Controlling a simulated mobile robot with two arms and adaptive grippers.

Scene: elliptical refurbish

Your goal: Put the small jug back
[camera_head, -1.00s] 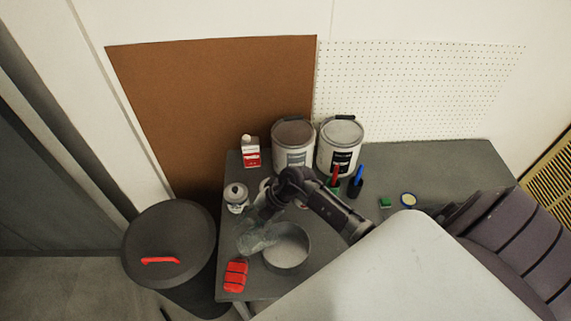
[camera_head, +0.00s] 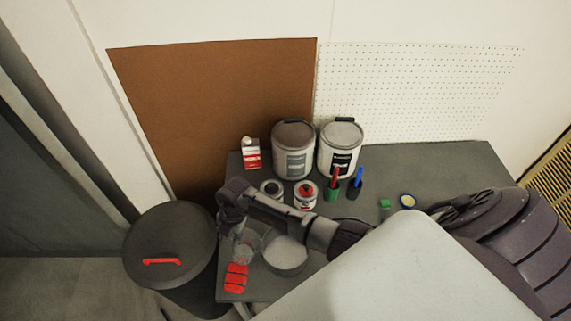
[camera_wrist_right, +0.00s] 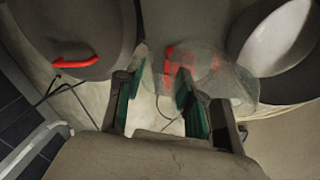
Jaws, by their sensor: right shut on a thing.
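The small jug (camera_head: 245,246) is a clear, see-through vessel at the left end of the grey table, beside a round grey pan. In the right wrist view the jug (camera_wrist_right: 232,82) shows as a tilted, translucent shape at the right finger. My right gripper (camera_wrist_right: 158,88) is shut on the jug, with its teal-padded fingers apart around part of it. In the head view the right gripper (camera_head: 232,230) points down at the table's left edge, partly hidden by its own wrist. I cannot tell whether the jug touches the table. My left gripper is not in view.
The round pan (camera_head: 284,266) and a red block-like item (camera_head: 236,277) are close to the jug. A dark lidded bin (camera_head: 170,238) stands left of the table.

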